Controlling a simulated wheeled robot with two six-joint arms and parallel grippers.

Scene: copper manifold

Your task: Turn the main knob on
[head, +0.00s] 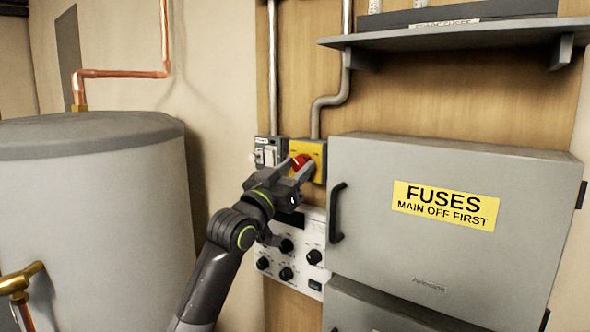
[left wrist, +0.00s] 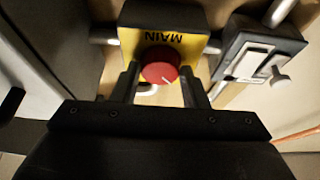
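The main knob (head: 300,161) is a round red knob on a yellow switch box (head: 319,153) on the wooden wall panel. The left wrist view shows the knob (left wrist: 160,65) in front of the yellow box (left wrist: 162,36), marked MAIN, upside down there. A short white line is on the knob's face. My left gripper (head: 296,171) is at the knob, its fingers pointing at the box. In the left wrist view its two fingers (left wrist: 159,76) stand apart, one on each side of the knob, with small gaps seeming to show. My right gripper is not in view.
A grey switch (left wrist: 262,58) sits close beside the yellow box. Below is a white panel with black knobs (head: 286,273). A grey fuse cabinet (head: 400,250) stands close on the right, its black handle (head: 336,212) facing my arm. A grey tank (head: 95,215) is left. A shelf (head: 450,36) overhangs above.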

